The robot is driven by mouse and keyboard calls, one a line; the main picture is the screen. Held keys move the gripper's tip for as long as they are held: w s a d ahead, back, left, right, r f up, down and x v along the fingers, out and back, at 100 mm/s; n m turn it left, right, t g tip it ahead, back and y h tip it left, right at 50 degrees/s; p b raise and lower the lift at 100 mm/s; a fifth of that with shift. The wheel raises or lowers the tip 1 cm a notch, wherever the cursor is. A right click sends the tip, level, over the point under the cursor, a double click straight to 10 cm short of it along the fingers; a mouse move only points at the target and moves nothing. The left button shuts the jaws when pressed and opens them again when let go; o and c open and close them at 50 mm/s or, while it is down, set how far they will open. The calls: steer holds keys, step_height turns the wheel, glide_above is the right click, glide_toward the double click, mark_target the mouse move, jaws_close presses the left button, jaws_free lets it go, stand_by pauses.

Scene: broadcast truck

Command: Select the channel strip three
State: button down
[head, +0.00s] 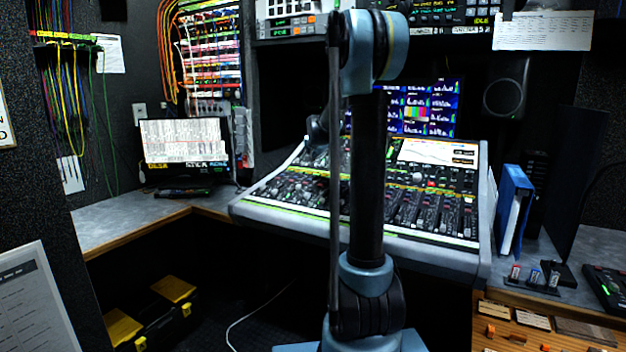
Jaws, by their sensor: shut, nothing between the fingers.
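The mixing console (430,246) stands on the desk beyond my arm, its sloped panel full of knobs, faders and small lit buttons. The channel strips (415,208) run side by side across it. They are too small here to read their numbers, so I cannot tell which is strip three. My arm rises through the middle of the head view and covers part of the panel. A dark part of my arm shows left of the upright link, above the console's left half. My gripper's fingers are not visible; the arm appears to hide them.
A monitor with a colour display (440,105) stands behind the console. A blue binder (513,210) stands right of the console, near small coloured items (534,277). A black and yellow toolbox (150,318) is on the floor at left.

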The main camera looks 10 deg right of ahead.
mark_target(315, 176)
steer(key=shift+w+d+f, duration=0.15)
steer(key=shift+f, duration=1.1)
steer(key=shift+w+d+f, duration=0.1)
steer(key=shift+f, duration=1.1)
steer(key=shift+f, duration=0.7)
stand_by(0.3)
steer(key=shift+r, duration=0.15)
stand_by(0.3)
steer(key=shift+r, duration=0.65)
steer(key=shift+s+a+r, duration=0.15)
steer(key=shift+r, duration=1.1)
steer(key=shift+s+a+r, duration=0.1)
steer(key=shift+s+r, duration=0.05)
steer(key=shift+r, duration=1.1)
